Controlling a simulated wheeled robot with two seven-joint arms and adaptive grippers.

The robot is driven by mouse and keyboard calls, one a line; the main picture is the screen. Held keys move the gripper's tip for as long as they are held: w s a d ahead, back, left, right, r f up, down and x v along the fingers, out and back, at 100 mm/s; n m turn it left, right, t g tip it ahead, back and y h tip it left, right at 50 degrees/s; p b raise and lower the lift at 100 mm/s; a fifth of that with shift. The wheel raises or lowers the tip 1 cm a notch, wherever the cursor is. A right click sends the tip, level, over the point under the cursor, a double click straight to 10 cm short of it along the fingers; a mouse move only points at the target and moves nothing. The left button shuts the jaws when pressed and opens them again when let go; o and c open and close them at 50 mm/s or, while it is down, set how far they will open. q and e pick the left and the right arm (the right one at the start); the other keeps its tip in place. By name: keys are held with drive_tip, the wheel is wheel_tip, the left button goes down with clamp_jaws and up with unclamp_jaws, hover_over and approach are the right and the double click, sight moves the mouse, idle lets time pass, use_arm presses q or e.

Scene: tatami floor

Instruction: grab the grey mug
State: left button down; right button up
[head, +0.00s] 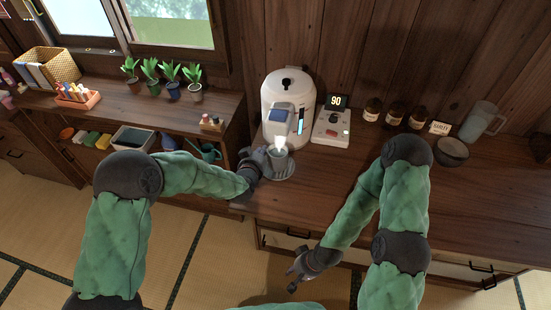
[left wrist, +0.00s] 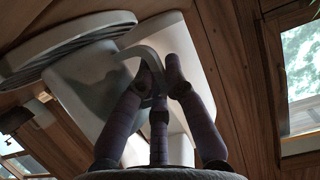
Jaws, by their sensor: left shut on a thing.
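The grey mug (head: 279,157) stands at the round drip tray (head: 284,174) under the spout of the white water dispenser (head: 287,95). Steam or bright water shows at its mouth. My left gripper (head: 266,158) is at the mug's left side, shut on its handle. In the left wrist view the fingers (left wrist: 160,75) close around the curved handle, beside the pale mug body (left wrist: 85,85). The fingers hide part of the handle. My right gripper (head: 294,277) hangs low in front of the counter's drawers, away from the mug; its finger opening is unclear.
A control box reading 90 (head: 333,125) stands right of the dispenser. Several brown bottles (head: 396,113), a dark bowl (head: 452,151) and a clear pitcher (head: 482,121) are farther right. Potted plants (head: 171,82) line the left shelf. The counter's middle right is mostly clear.

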use_arm(q)
drive_tip(key=shift+r, duration=0.2)
drive_tip(key=shift+r+p, duration=0.8)
drive_tip(key=shift+r, duration=0.8)
drive_tip(key=shift+s+a+r, duration=0.1)
drive_tip(key=shift+s, duration=0.05)
drive_tip(key=shift+s+a+p, duration=0.5)
drive_tip(key=shift+s+a, duration=0.4)
drive_tip(key=shift+s, duration=1.85)
drive_tip(key=shift+s+a+p, duration=0.45)
drive_tip(key=shift+s+a, duration=0.4)
drive_tip(key=shift+s, duration=1.95)
drive_tip(key=shift+s+a+p, duration=0.5)
drive_tip(key=shift+s+a, duration=0.4)
drive_tip(key=shift+s, duration=1.85)
